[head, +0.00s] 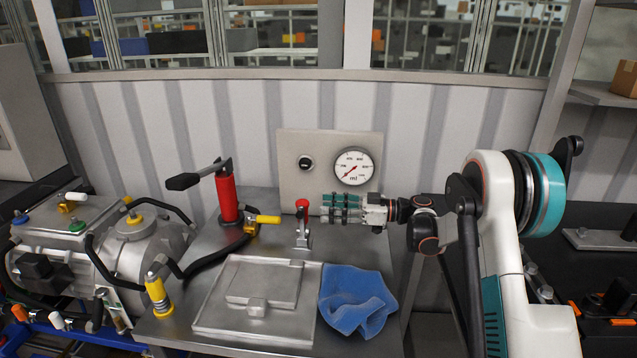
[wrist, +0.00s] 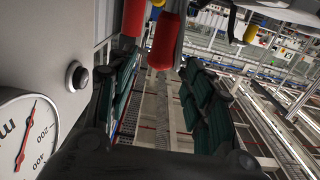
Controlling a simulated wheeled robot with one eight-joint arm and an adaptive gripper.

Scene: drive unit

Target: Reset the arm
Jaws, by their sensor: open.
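My gripper (head: 322,208) is in the middle right of the head view, with teal ridged fingers pointing left. It hovers above the bench, in front of the gauge panel. In the wrist view my gripper (wrist: 160,72) shows its two teal fingers spread apart, with nothing held between them. My white and teal arm (head: 492,215) is bent and comes in from the right. A small clamp with a red handle (head: 303,204) stands upright just left of the fingertips, seemingly apart from them. A red handle (wrist: 165,42) shows beyond the fingers in the wrist view.
A panel (head: 290,180) with a black knob and a round gauge (head: 352,166) stands close behind my gripper. A red hand pump (head: 227,194), a metal plate (head: 210,322) and a blue cloth (head: 357,300) are on the bench. A grey drive unit (head: 75,262) stands left.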

